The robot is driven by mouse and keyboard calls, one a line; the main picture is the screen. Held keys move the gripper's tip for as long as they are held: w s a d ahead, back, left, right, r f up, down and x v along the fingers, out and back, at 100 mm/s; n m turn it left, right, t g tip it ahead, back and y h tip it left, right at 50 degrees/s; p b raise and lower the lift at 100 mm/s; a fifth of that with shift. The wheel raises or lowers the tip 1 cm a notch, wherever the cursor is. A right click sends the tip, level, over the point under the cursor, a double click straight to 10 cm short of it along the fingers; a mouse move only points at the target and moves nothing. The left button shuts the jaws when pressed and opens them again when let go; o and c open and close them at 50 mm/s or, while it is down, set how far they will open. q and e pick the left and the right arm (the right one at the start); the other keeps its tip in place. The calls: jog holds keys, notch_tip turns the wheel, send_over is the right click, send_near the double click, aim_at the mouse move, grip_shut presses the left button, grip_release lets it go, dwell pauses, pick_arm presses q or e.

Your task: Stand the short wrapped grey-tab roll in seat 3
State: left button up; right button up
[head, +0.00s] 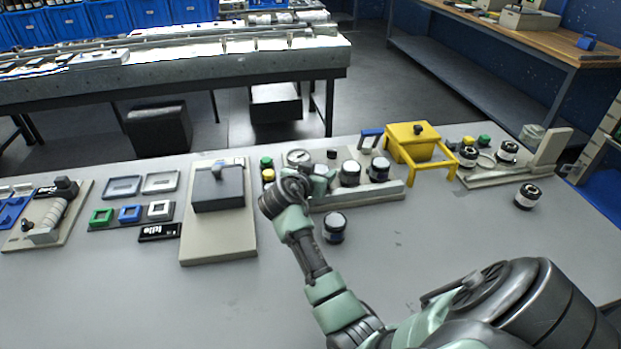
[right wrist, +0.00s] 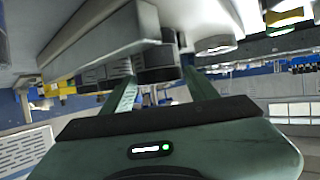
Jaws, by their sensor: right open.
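My right gripper (head: 320,181) reaches over the left end of a pale block (head: 372,195) in the head view. In the right wrist view its fingers (right wrist: 160,82) are apart, with a dark cylinder (right wrist: 157,58) showing between or beyond them; I cannot tell that they touch it. Two white-topped dark rolls, one left (head: 350,173) and one right (head: 378,169), stand on the block. Another dark roll with a pale label (head: 334,228) stands on the table in front of the block. Tab colours and seat numbers are too small to read. My left gripper is out of view.
A yellow stand (head: 415,143) is right of the block. Farther right are two rolls on a pale base (head: 488,178) and one loose roll (head: 527,197) on the table. A grey box on a beige plate (head: 216,250) lies left.

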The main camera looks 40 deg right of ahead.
jog(key=b+v, duration=0.1)
jog(key=v, duration=0.7)
jog(key=shift+s+a, duration=0.1)
jog(key=shift+r, duration=0.1)
